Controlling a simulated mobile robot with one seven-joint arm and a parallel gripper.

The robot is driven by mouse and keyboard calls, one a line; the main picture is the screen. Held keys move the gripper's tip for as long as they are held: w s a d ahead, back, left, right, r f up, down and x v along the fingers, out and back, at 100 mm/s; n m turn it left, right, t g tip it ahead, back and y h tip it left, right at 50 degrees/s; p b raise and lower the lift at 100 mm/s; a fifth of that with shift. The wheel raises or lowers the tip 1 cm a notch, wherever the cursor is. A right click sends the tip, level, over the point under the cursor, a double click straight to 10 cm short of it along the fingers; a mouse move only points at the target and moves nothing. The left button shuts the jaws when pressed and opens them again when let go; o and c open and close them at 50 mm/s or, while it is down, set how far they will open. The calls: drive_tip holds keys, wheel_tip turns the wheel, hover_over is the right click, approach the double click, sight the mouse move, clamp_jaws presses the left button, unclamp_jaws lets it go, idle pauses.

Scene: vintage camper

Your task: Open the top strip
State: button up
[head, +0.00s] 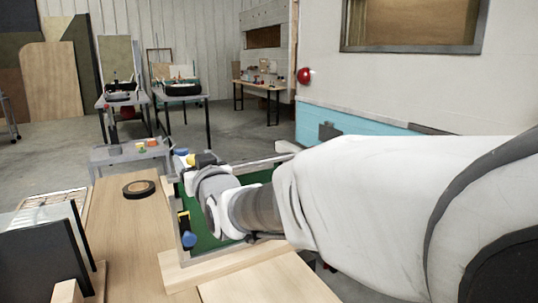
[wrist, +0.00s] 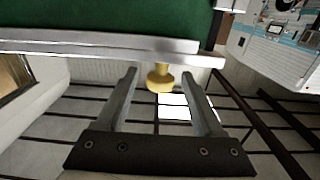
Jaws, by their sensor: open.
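A grey metal strip (wrist: 110,45) runs across the upper wrist view, along the edge of a green panel (wrist: 100,16). A yellow knob (wrist: 160,80) sticks out from the strip. My gripper (wrist: 159,74) is open, with one finger on each side of the knob; I cannot tell whether either finger touches it. In the head view, the green panel (head: 203,243) lies in a grey frame, partly hidden by my arm.
Dark upright panels (head: 45,262) stand at the near left. A small grey table (head: 130,156) stands behind; open floor lies beyond.

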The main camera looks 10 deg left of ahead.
drive_tip(key=shift+x, duration=1.85)
drive_tip(key=shift+s, duration=0.1)
clamp_jaws()
